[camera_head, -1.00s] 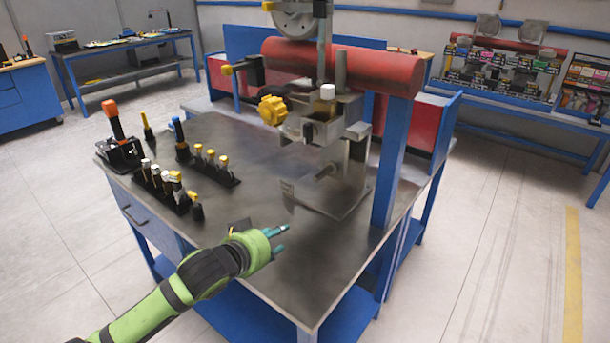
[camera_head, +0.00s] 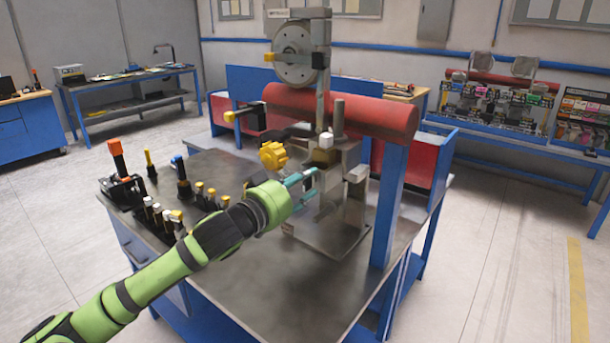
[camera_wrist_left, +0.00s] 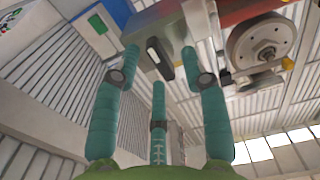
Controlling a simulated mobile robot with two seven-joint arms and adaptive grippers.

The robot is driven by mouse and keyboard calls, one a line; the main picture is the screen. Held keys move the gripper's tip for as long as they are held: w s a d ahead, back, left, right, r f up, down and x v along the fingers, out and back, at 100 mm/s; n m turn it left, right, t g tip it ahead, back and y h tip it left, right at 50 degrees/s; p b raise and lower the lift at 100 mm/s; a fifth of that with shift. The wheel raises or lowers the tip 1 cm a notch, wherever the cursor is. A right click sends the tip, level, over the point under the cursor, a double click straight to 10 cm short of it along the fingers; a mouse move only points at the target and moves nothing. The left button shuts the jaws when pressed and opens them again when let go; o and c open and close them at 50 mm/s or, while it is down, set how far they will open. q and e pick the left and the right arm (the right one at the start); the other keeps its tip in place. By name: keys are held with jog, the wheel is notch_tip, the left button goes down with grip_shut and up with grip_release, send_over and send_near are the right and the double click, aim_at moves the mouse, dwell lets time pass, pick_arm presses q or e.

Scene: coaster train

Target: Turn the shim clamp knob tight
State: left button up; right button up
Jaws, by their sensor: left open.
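My left gripper (camera_head: 306,181) is raised in front of the grey clamp fixture (camera_head: 352,158) on the workbench. Its teal fingers are spread and hold nothing. A yellow lobed knob (camera_head: 273,155) sticks out at the fixture's left, above and left of the fingers, apart from them. A small white-topped knob (camera_head: 326,140) sits higher on the fixture. I cannot tell for sure which knob is the shim clamp's. In the left wrist view the three fingers (camera_wrist_left: 160,75) stand apart, with a grey block bearing a black oblong part (camera_wrist_left: 160,58) beyond them. My right gripper is out of view.
A red horizontal cylinder (camera_head: 370,112) on a blue post (camera_head: 389,205) stands behind and right of the fixture. A grey wheel (camera_head: 298,53) is above. Several handled tools stand in racks at the bench's left. The front bench top (camera_head: 270,265) is clear.

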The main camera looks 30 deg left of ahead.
pick_arm(q)
jog(key=shift+w, duration=0.5)
